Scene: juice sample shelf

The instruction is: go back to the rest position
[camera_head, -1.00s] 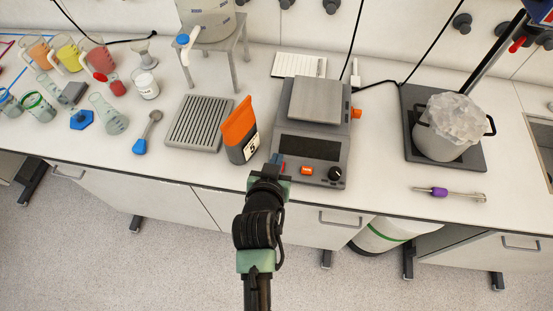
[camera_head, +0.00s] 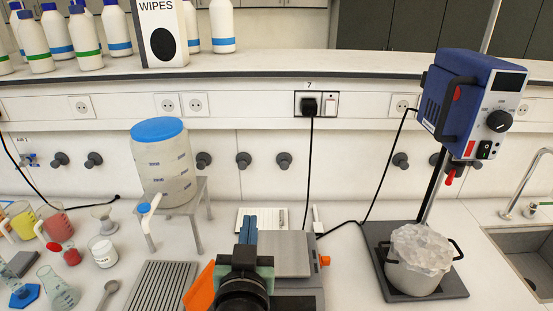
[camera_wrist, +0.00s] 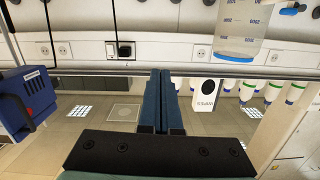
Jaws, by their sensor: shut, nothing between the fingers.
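My gripper (camera_head: 248,230) points up and away over the bench in the head view, in front of the balance. Its blue fingers are shut together with nothing between them. They also show closed in the wrist view (camera_wrist: 160,100), pointing toward the wall. The balance (camera_head: 292,254) is partly hidden behind my gripper and wrist. An orange piece (camera_head: 200,290) of the container stands left of my wrist. Its lower part is out of the picture.
A dispenser jug with blue lid (camera_head: 160,160) stands on a metal stand at left. A blue stirrer (camera_head: 468,100) rises above an ice-filled pot (camera_head: 415,265) at right. The wall shelf (camera_head: 270,66) holds bottles and a wipes box (camera_head: 162,30). Glassware stands far left.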

